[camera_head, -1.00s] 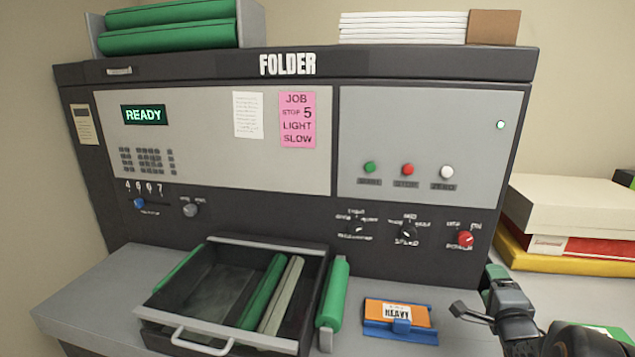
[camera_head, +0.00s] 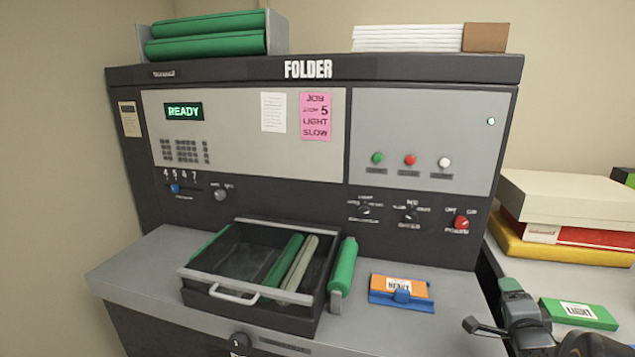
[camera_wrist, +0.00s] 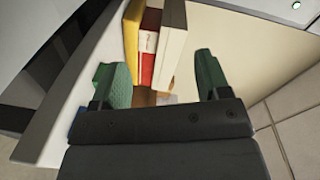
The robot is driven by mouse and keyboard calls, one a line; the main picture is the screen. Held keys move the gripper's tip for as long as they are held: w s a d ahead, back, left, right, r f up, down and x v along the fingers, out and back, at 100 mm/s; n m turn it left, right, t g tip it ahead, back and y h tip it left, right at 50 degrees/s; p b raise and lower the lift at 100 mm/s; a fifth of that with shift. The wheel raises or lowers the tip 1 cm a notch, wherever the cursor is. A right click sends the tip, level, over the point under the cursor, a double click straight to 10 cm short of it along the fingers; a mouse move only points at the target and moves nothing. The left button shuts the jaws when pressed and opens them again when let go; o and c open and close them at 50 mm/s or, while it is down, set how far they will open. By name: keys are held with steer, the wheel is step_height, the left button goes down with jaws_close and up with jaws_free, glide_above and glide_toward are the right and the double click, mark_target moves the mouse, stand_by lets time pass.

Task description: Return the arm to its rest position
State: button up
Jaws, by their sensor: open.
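My gripper (camera_head: 490,307) is at the lower right of the head view, in front of the folder machine (camera_head: 418,110) and apart from it. In the wrist view its two green fingers (camera_wrist: 160,85) stand wide apart with nothing held between them. Beyond the fingers, the wrist view shows the stacked boxes (camera_wrist: 150,45) on the side table. The arm is partly cut off by the lower right edge of the head view.
An open tray (camera_head: 258,307) with green and grey rollers juts from the machine. A blue holder with an orange HEAVY card (camera_head: 400,284) lies on the ledge. A green LIGHT pack (camera_head: 578,313) lies on the side table beside my gripper. Boxes (camera_head: 565,215) are stacked behind it.

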steer(key=s+f+n+g, duration=0.1)
steer(key=s+f+g, duration=0.1)
steer(key=s+f+n+g, duration=0.1)
steer(key=f+n+g, duration=0.1)
steer(key=f+g, duration=0.1)
steer(key=s+f+n+g, duration=0.1)
steer(key=s+f+g, duration=0.1)
steer(key=shift+s+d+f+n+g+h, duration=0.25)
steer(key=shift+s+f+n+g+h, duration=0.05)
steer(key=shift+s+f+g, duration=0.1)
steer(key=s+a+r+n+g+y, duration=0.1)
steer(key=s+a+n+y, duration=0.1)
steer(key=a, duration=0.7)
steer(key=s+a+r+n+g+y, duration=0.2)
steer(key=s+a+n, duration=0.2)
steer(key=a+n, duration=0.2)
steer(key=s+a+r+n+g+y, duration=0.1)
steer(key=a+n, duration=0.4)
steer(key=a, duration=0.6)
steer(key=shift+s+a+r+g+y+p, duration=0.3)
steer(key=shift+s+a+r+g+y, duration=0.15)
steer(key=shift+s, duration=0.55)
